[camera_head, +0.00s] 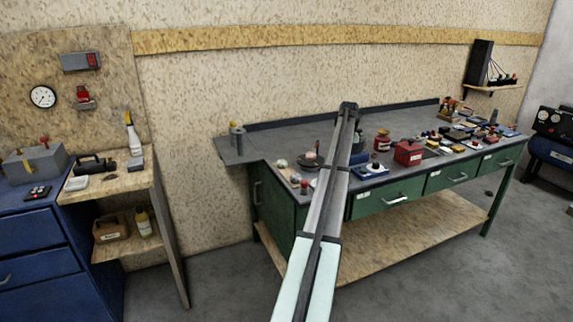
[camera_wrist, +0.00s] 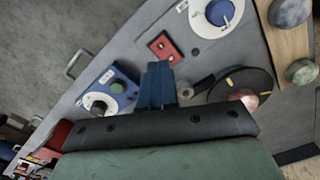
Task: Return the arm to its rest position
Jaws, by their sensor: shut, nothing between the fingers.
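My gripper (camera_wrist: 159,72) shows in the wrist view with its blue fingers closed together and nothing between them. It is over the grey workbench top, which shows in the wrist view around small parts. My arm (camera_head: 325,195) reaches up across the head view over the green workbench (camera_head: 388,198). In the head view I cannot make out the fingers. Beside the fingertips in the wrist view are a red plate (camera_wrist: 165,47) and a blue device with a white dial (camera_wrist: 121,80). I cannot tell the gripper's height above the bench.
Near the gripper lie a black disc (camera_wrist: 236,88), a white disc with a blue knob (camera_wrist: 236,16) and rounded stones on a wooden board (camera_wrist: 287,42). A red box (camera_head: 408,153) and many small items crowd the bench's right half. The bench's back left is clearer.

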